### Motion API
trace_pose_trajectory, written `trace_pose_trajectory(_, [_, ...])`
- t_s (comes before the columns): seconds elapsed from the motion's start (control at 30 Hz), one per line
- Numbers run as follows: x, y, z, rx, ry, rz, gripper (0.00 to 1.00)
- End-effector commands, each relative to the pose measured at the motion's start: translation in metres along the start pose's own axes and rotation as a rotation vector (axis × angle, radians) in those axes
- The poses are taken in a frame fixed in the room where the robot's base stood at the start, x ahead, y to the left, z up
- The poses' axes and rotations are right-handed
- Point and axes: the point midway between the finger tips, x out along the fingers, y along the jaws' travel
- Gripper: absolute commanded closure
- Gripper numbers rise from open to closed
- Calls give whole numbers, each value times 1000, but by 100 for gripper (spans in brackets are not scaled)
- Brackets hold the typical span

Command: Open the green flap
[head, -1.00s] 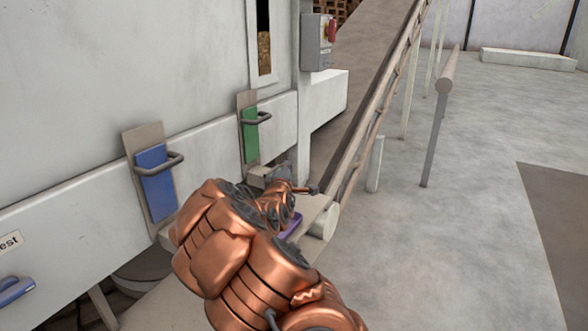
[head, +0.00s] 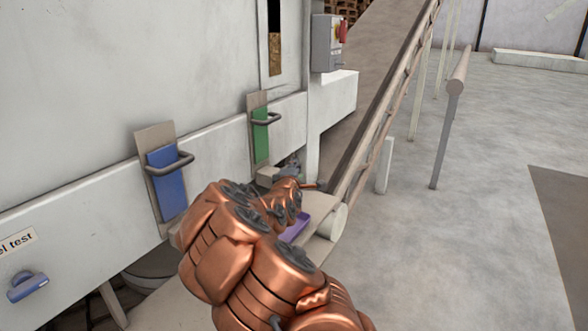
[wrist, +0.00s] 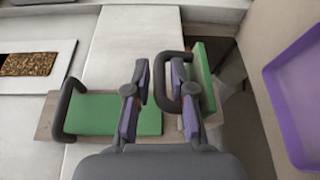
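A green flap (head: 261,138) with a grey loop handle (head: 267,118) hangs upright on the machine's front in the head view. The wrist view shows two green panels with dark handles: one green panel (wrist: 115,113) at left, and another green panel (wrist: 205,75) at right, tilted. I cannot tell for sure which matches the flap in the head view. My gripper (wrist: 161,78) has its two purple-padded fingers apart. The bar of the right panel's handle (wrist: 160,88) lies between them, with gaps seeming to show beside it. In the head view my arm mostly hides my gripper.
A blue flap (head: 167,185) with a handle is left of the green one. A purple tray (wrist: 287,82) is close at right in the wrist view. A control box (head: 326,43) and a sloping conveyor (head: 385,100) stand to the right. Open floor lies beyond.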

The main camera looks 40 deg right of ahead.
Motion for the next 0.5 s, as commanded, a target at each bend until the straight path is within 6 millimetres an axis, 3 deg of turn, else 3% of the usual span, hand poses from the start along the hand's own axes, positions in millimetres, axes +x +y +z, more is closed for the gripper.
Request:
trace_pose_trajectory(0.27, [-2, 0, 1, 0, -1, 0, 77])
trace_pose_trajectory(0.5, [-24, 0, 0, -3, -1, 0, 77])
